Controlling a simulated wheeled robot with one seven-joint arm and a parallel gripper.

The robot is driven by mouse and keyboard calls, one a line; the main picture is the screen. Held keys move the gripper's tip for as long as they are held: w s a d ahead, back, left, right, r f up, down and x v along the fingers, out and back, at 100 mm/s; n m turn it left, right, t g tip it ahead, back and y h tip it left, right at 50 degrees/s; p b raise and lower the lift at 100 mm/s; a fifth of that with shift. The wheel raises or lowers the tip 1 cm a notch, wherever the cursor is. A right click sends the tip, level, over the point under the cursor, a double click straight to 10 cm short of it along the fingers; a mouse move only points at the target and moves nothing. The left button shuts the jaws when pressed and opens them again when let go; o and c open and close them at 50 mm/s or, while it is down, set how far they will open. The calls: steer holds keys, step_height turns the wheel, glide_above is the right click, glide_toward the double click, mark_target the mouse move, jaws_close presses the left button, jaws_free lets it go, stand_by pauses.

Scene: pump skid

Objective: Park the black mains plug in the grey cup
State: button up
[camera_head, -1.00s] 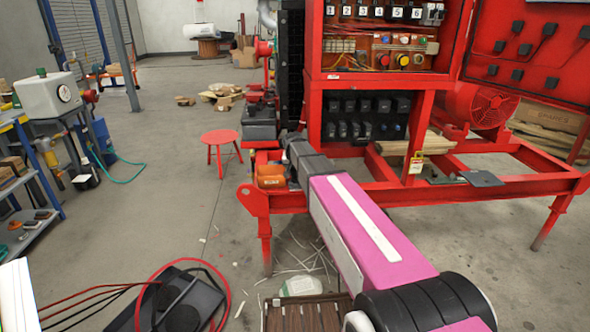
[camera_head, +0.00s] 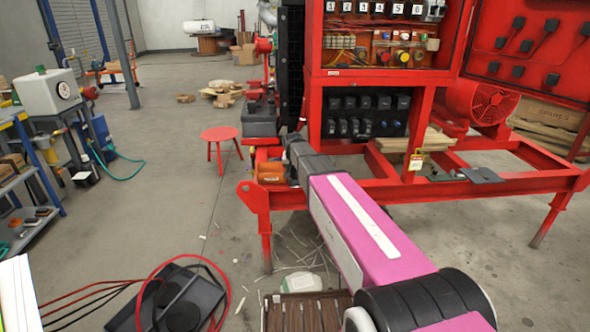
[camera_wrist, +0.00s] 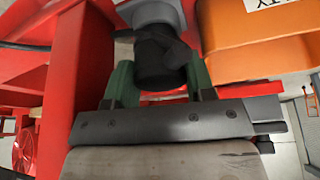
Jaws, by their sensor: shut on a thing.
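In the wrist view, my gripper (camera_wrist: 158,88) has its two green fingers on either side of the black plug (camera_wrist: 160,62) and is shut on it. The plug's dark round body faces the camera. A grey rounded piece, seemingly the grey cup (camera_wrist: 150,10), shows at the top edge, directly beyond the plug. I cannot tell whether the plug is inside the cup or only in front of it. In the head view my arm reaches to the left end of the red skid, and the gripper, plug and cup are not clearly visible there.
An orange box (camera_wrist: 262,55) stands close on the right of the gripper, and a red frame post (camera_wrist: 88,75) close on the left. The red skid frame (camera_head: 480,190) spreads to the right. A red stool (camera_head: 220,134) stands on open floor at left.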

steer(key=shift+f, duration=0.1)
steer(key=o, duration=1.1)
steer(key=v, duration=1.1)
steer(key=shift+f, duration=0.1)
steer(key=shift+s, duration=0.1)
